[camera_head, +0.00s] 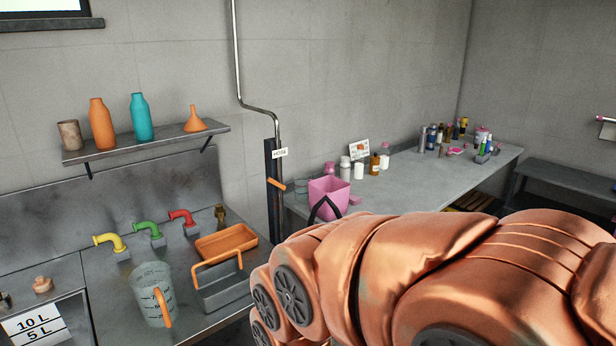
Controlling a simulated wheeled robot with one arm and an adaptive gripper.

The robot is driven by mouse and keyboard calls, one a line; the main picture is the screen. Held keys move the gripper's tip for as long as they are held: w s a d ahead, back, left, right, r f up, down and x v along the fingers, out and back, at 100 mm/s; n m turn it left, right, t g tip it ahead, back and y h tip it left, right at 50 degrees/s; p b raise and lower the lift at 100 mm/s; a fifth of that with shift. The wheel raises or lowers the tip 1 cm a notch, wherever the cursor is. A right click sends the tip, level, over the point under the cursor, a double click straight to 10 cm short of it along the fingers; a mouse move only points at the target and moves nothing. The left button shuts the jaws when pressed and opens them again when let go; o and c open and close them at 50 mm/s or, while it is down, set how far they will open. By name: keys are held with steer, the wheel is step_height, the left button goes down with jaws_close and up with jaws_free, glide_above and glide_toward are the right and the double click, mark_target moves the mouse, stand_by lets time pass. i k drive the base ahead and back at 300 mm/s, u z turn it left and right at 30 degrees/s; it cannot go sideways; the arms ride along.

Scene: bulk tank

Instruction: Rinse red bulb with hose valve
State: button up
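A sign reading HOSE (280,153) is on a dark upright post by the wall, with a metal pipe (237,60) running above it. An orange lever (276,184) sticks out from the post below the sign, probably the hose valve. I cannot make out a red bulb for certain. A small pinkish-tan bulb-like object (42,285) stands on the counter at far left. My copper-coloured arm fills the lower right. My gripper cannot be made out; its end of the arm is hidden.
The sink counter holds yellow (110,241), green (148,229) and red (183,217) taps, a clear jug (150,285) and an orange tray (226,241). A pink bucket (334,191), with a dark loop before it, and several bottles stand on the right-hand bench (408,183).

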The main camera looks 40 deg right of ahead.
mark_target(277, 184)
steer(key=i, duration=1.1)
steer(key=u, duration=0.65)
